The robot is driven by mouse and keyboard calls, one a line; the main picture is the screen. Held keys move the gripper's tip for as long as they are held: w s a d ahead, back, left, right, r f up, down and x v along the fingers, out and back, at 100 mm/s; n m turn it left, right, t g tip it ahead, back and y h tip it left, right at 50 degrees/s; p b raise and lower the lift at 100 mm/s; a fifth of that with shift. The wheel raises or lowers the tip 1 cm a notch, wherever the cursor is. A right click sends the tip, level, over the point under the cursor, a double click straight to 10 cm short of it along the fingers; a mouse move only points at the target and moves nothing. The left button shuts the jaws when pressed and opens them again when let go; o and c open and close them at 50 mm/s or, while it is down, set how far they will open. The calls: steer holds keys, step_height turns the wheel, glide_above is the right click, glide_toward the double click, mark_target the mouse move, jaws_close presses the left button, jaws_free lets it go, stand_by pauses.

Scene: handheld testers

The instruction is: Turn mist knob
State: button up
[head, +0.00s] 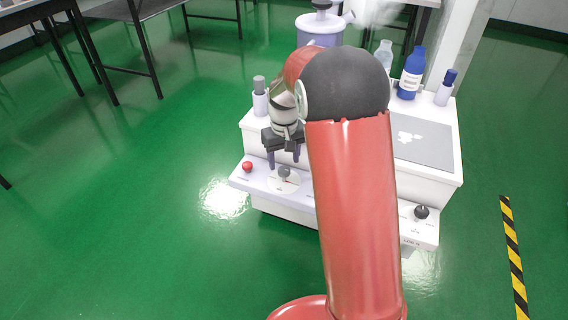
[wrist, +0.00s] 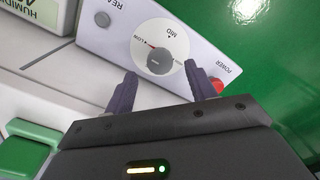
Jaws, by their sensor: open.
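A grey knob (head: 284,171) sits on a white round dial on the front panel. In the wrist view the knob (wrist: 160,62) shows a red mark near LOW, with MID further round the dial (wrist: 168,30). No mist label is readable. My gripper (head: 283,160) is open and empty, pointing down just above and behind this knob in the head view. In the wrist view the two fingertips of my gripper (wrist: 160,72) appear on either side of the knob, apart from it; the exact height gap cannot be told.
A red power button (head: 247,166) is left of the knob; it shows right of the dial in the wrist view. A second dark knob (head: 421,212) is at the panel's right. A blue bottle (head: 411,75) and a tank (head: 320,28) stand behind. My arm hides the panel's middle.

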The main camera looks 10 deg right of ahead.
mark_target(284, 169)
steer(key=shift+r, duration=2.3)
